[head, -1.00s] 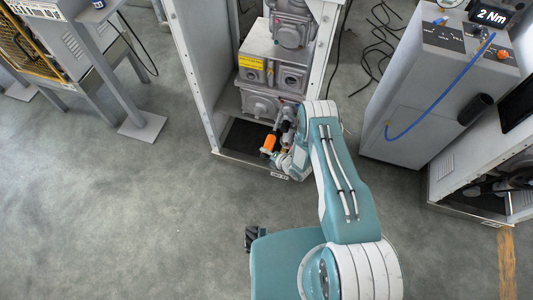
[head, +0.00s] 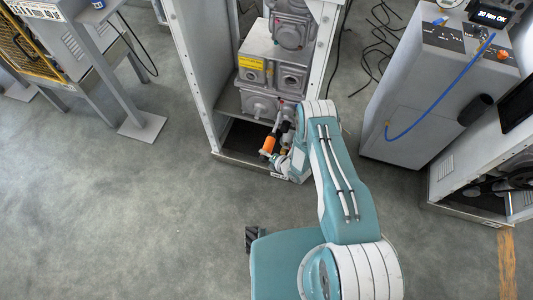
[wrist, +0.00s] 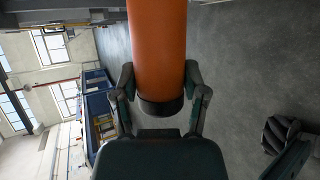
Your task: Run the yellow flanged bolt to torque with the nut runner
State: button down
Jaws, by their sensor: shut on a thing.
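The nut runner (head: 268,145) has an orange body and sits at the low front of the dispenser frame in the head view. In the wrist view its orange body (wrist: 158,45) stands upright between my gripper's two fingers, with a dark end cap below. My gripper (wrist: 160,88) is shut on it, one finger on each side. In the head view my gripper (head: 282,158) is small and partly behind my arm. The yellow flanged bolt cannot be made out. The display (head: 491,17) at the top right reads "20 Nm OK".
The dispenser frame (head: 200,75) holds grey castings (head: 258,103) close above the tool. A grey cabinet (head: 410,100) with a blue hose (head: 447,93) stands at right, with black cables (head: 380,35) on the floor behind. Open floor (head: 120,210) lies to the left.

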jog(key=s, duration=0.2)
jog(key=s+a, duration=0.2)
jog(key=s, duration=0.1)
jog(key=shift+s, duration=0.3)
dwell(0.4)
